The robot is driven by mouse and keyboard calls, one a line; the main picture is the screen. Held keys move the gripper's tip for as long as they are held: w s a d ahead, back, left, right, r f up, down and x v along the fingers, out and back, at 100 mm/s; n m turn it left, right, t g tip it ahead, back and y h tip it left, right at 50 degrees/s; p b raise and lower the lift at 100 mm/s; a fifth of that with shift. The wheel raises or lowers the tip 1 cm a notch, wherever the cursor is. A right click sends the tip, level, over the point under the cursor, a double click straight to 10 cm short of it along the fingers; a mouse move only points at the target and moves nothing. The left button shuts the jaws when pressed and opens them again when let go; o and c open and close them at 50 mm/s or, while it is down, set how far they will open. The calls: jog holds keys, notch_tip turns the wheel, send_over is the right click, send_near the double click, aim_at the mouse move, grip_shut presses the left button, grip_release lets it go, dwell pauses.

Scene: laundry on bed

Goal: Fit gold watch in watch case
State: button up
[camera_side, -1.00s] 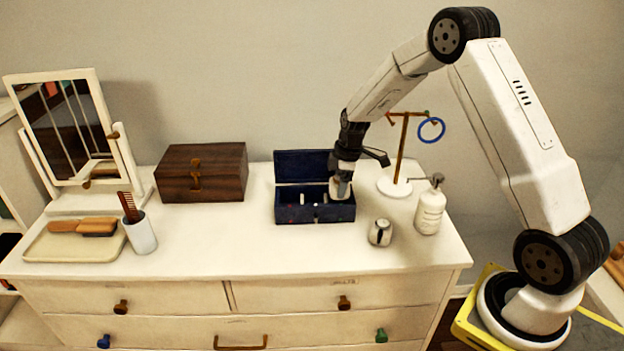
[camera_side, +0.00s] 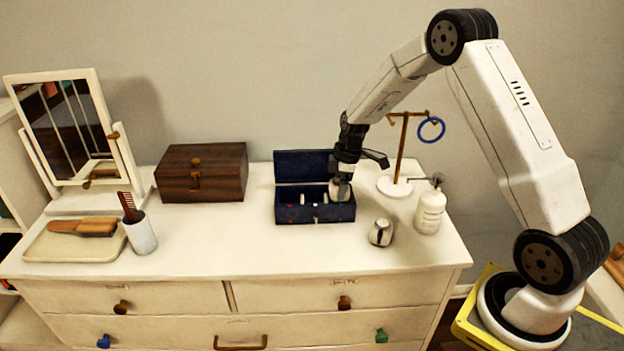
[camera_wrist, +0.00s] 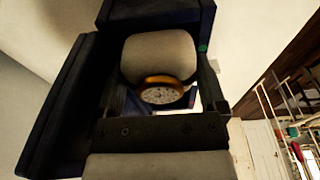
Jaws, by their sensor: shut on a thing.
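The gold watch (camera_wrist: 161,92) has a pale round dial and is wrapped on a cream cushion (camera_wrist: 158,52). My gripper (camera_wrist: 160,88) is shut on the cushioned watch, with one finger on each side. The watch case is an open navy box (camera_side: 290,213) with its lid raised at the back; it also shows in the wrist view (camera_wrist: 58,112). In the side view my gripper (camera_side: 341,184) points down at the case's right end, with the cushion low in that end. Whether the cushion touches the case floor is hidden.
A second cushioned watch (camera_side: 381,232) sits on the dresser (camera_side: 250,255) right of the case. A white pump bottle (camera_side: 430,211) and a stand with a blue ring (camera_side: 402,150) are to the right. A dark wooden box (camera_side: 201,173) stands left.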

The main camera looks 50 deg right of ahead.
jog(key=shift+f, duration=0.45)
dwell(0.4)
jog(key=o, duration=1)
jog(key=shift+c, duration=0.2)
jog(key=shift+s+d+r, duration=0.15)
jog(key=shift+r, duration=1.15)
jog(key=shift+s+d+r, duration=0.1)
jog(key=shift+d+r, duration=0.05)
jog(key=shift+r, duration=1.1)
jog(key=shift+s+d+r, duration=0.15)
jog(key=shift+r, duration=1.15)
jog(key=shift+s+a+r, duration=0.1)
jog(key=shift+s+a, duration=0.1)
jog(key=shift+a, duration=0.2)
jog(key=s+a+m+t+h, duration=0.1)
jog(key=s+a+m, duration=0.8)
jog(key=s+a, duration=0.6)
jog(key=s, duration=0.2)
jog(key=shift+s+r, duration=0.35)
jog(key=shift+s, duration=0.05)
